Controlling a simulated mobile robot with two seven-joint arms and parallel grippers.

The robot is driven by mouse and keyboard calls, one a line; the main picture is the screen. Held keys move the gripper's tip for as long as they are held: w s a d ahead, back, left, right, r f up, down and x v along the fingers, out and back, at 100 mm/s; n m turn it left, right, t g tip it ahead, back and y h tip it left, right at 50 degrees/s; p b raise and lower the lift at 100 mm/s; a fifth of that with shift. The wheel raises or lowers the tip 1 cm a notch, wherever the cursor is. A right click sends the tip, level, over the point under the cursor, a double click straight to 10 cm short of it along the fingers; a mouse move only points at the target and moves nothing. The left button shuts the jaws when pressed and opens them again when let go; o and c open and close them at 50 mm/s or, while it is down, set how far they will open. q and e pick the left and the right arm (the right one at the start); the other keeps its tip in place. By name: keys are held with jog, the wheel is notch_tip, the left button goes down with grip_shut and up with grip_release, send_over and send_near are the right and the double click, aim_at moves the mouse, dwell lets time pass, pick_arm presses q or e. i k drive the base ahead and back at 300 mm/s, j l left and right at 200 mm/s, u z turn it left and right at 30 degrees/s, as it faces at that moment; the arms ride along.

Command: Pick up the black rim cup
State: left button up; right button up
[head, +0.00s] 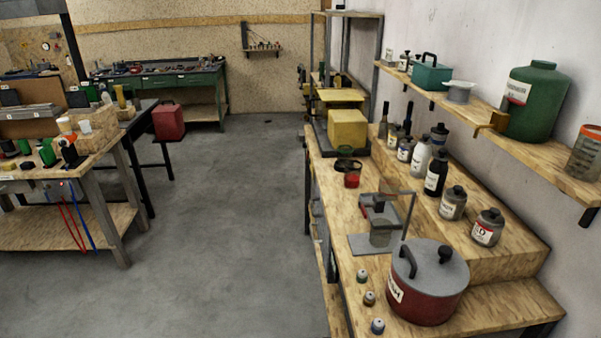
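A small red cup (352,180) stands on the wooden bench at the right, in front of the yellow box. Something dark lies around or over its top; it looks like a black rim, but it is too small to be sure. Neither of my grippers shows in the head view, and no part of my arms is visible.
The wooden bench (340,218) also bears a red pot (428,295), a grey metal stand (372,243), a yellow box (347,130) and several bottles on a raised step. A cluttered table (105,150) stands at the left. The grey floor (225,220) between is clear.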

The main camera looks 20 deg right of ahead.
aim_at(352, 175)
jog(key=i+j+u, duration=0.1)
jog(key=i+j, duration=0.15)
jog(key=i, duration=0.15)
jog(key=i+j+u, duration=0.15)
jog(key=i, duration=0.3)
jog(key=i+j+u, duration=0.1)
jog(key=i+j, duration=0.15)
jog(key=i, duration=0.2)
jog(key=i+z, duration=0.25)
jog(key=z, duration=0.25)
jog(key=i+j+z, duration=0.1)
jog(key=i+z, duration=0.15)
jog(key=z, duration=0.25)
jog(key=i+j+z, duration=0.2)
jog(key=z, duration=0.3)
jog(key=i+j+z, duration=0.15)
jog(key=z, duration=0.35)
jog(key=i+j+z, duration=0.15)
jog(key=z, duration=0.3)
jog(key=j+z, duration=0.35)
jog(key=z, duration=0.15)
jog(key=i+j+z, duration=0.1)
jog(key=j+z, duration=0.25)
jog(key=i+j+z, duration=0.1)
jog(key=j+z, duration=0.9)
jog(key=j, duration=0.1)
